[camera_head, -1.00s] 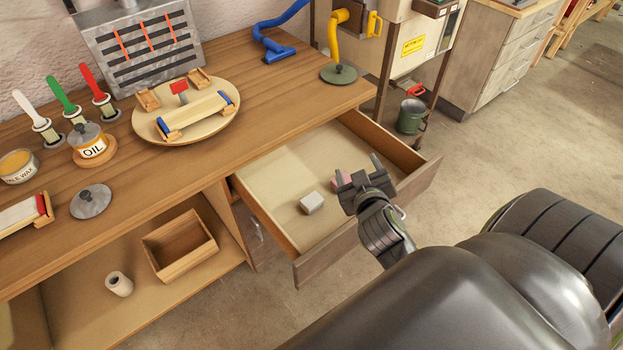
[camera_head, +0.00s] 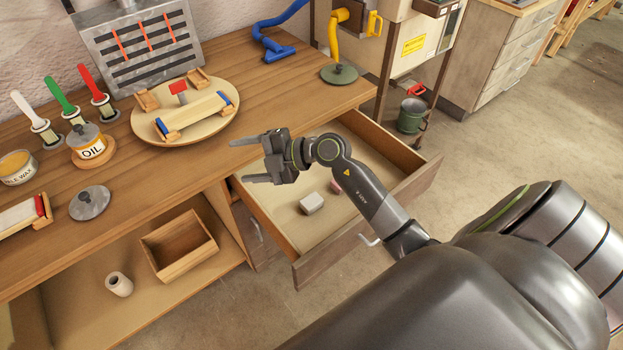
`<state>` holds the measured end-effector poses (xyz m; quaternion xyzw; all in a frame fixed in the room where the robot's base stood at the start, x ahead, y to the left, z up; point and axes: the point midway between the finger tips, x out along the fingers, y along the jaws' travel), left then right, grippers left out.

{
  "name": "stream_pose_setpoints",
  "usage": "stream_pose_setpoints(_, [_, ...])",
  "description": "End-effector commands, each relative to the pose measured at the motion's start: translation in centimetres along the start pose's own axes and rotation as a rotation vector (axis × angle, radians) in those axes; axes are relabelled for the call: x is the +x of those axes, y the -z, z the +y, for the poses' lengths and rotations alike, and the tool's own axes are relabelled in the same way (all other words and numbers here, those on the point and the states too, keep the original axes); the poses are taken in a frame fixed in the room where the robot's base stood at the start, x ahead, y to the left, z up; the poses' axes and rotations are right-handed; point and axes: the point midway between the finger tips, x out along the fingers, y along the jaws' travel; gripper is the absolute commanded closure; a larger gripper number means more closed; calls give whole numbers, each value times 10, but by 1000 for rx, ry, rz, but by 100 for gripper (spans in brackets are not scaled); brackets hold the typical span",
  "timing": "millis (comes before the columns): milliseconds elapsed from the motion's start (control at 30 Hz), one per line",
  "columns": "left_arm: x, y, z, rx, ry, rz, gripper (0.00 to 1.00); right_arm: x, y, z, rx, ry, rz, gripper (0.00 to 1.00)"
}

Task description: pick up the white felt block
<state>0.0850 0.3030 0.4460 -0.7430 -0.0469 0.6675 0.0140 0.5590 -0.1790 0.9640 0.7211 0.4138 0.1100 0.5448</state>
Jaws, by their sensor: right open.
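The white felt block (camera_head: 311,204) lies in the open drawer (camera_head: 290,228), near its front. A pinkish block (camera_head: 336,186) lies just behind and to the right of it, partly hidden by my right arm. My right gripper (camera_head: 238,161) is open and empty. It is above the drawer's back left part, with its fingers pointing left toward the bench edge. It is up and to the left of the white block, apart from it. My left gripper is not in view.
The bench top (camera_head: 285,95) overhangs the drawer's back. A round board (camera_head: 222,124) with a lath in a form stands on the bench, left of my gripper. An oil can (camera_head: 88,142) is farther left. An open wooden box (camera_head: 178,245) sits on the lower shelf.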

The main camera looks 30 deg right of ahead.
Motion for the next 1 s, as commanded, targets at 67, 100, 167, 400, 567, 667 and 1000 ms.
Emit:
stream_pose_setpoints(67, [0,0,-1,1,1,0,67,3,-16,-16,-6,161,-40,33])
stream_pose_setpoints(100, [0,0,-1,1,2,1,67,2,-24,-24,-1,244,-68,33])
stream_pose_setpoints(167, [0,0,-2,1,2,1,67,-3,-39,-36,13,368,-120,33])
stream_pose_setpoints(400, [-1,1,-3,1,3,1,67,-51,-94,-62,142,808,-423,33])
stream_pose_setpoints(567, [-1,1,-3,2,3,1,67,-87,-113,-63,246,985,-612,33])
stream_pose_setpoints(667, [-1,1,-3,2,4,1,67,-101,-117,-61,288,1039,-681,33])
stream_pose_setpoints(1000, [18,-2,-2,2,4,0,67,-102,-126,-78,310,1066,-715,33])
